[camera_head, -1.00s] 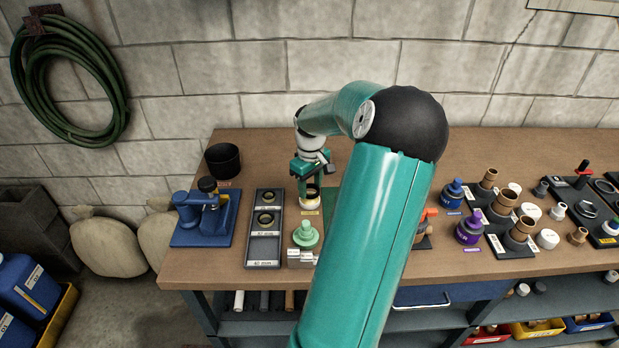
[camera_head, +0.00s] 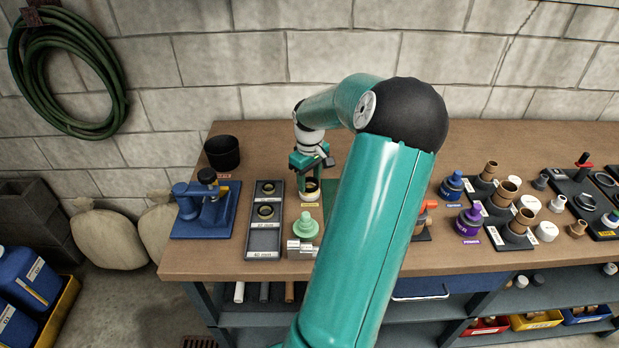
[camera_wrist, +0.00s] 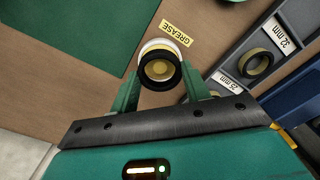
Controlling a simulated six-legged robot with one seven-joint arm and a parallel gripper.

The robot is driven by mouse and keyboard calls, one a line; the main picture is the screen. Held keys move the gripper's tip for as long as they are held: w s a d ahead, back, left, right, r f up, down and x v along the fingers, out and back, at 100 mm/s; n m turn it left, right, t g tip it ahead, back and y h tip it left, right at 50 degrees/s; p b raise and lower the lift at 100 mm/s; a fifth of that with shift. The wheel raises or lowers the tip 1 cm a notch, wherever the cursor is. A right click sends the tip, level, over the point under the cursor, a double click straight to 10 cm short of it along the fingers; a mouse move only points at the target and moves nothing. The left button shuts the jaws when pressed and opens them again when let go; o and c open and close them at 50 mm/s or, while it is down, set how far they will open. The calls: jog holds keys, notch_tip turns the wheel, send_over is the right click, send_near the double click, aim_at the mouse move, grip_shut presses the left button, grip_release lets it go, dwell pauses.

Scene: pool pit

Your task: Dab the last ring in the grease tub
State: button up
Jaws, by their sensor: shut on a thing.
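My gripper (camera_wrist: 160,85) is shut on a dark ring (camera_wrist: 147,80), which sits between its two green fingertips. The ring is right over the grease tub (camera_wrist: 150,46), a small white-rimmed tub with yellowish grease showing through the ring. A yellow GREASE label (camera_wrist: 176,33) lies beside the tub. In the head view my gripper (camera_head: 308,180) points down at the tub (camera_head: 311,197). I cannot tell whether the ring touches the grease.
A dark compartment tray (camera_head: 264,235) left of the tub holds two other rings. A blue tool stand (camera_head: 190,228), a black cup (camera_head: 222,153) and a pale green knobbed piece (camera_head: 305,228) are close by. Bottles and pipe fittings stand to the right.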

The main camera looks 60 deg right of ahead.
jog(key=shift+f, duration=0.65)
dwell(1.3)
jog(key=shift+r, duration=0.1)
jog(key=shift+r, duration=3.45)
jog(key=shift+a, duration=0.1)
